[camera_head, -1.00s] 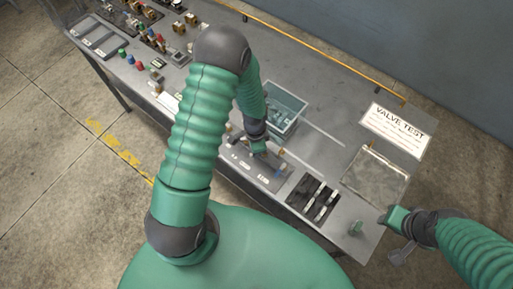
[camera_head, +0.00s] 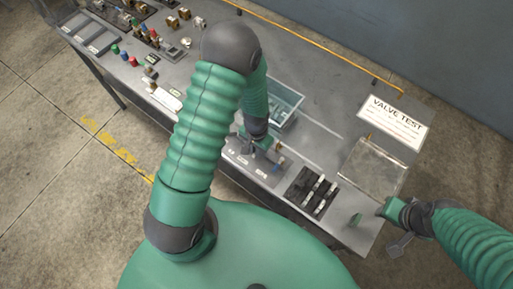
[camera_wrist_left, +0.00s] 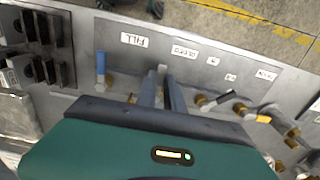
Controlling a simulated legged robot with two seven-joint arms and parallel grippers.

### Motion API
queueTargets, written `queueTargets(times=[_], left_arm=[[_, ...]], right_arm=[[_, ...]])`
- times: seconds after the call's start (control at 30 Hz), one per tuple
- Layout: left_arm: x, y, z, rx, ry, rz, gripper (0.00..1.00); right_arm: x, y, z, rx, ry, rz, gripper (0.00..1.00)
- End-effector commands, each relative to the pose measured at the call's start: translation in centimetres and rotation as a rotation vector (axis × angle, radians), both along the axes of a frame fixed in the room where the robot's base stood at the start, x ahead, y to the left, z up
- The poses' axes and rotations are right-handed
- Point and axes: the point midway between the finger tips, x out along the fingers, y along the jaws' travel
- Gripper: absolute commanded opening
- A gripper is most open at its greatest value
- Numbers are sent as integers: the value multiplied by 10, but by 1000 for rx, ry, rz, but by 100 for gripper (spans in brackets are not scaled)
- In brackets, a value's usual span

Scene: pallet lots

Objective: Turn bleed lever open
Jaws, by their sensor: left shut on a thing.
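The valve panel (camera_head: 236,170) is a grey plate with white labels on the bench's front part. In the left wrist view the panel (camera_wrist_left: 205,72) shows a label like FILL beside a blue-handled lever (camera_wrist_left: 101,65), and a label like BLEED (camera_wrist_left: 185,51) near my fingertips. My left gripper (camera_wrist_left: 163,80) is shut on a small pale lever (camera_wrist_left: 162,70), taken as the bleed lever, mostly hidden between the fingers. In the head view my left gripper (camera_head: 262,145) is over the panel, small and partly covered by its arm. My right gripper (camera_head: 400,245) is beyond the bench's right front corner; its jaws are unclear.
A clear bin (camera_head: 284,100) stands behind the panel. A black tray with pale tools (camera_head: 312,190), a flat metal plate (camera_head: 372,168) and a VALVE TEST sign (camera_head: 392,122) are to its right. Brass fittings with a black-handled lever (camera_wrist_left: 220,98) sit close to my left fingers.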

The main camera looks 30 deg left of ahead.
Motion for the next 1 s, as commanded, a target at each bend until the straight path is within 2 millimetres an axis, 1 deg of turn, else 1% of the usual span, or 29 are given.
queueTargets(times=[0.03, 0.43, 0.47, 0.6, 0.9, 1.0], left_arm=[[-7, 0, -3, -1, 18, 7, 0], [-8, -1, -3, -3, 21, 12, 0], [-8, -1, -3, -3, 21, 12, 15], [-6, -1, -2, -2, 15, 10, 33], [-2, -2, -1, -1, 9, 8, 34], [-1, -1, 7, -2, 5, 8, 34]], right_arm=[[0, 0, -1, 0, 0, 0, 36], [0, 0, -1, 0, 0, 0, 36], [0, 0, -1, 0, 0, 0, 36], [0, 0, -1, 0, 0, 0, 36], [0, 0, 0, 0, 0, 0, 36], [0, 0, -2, 0, 0, 0, 36]])
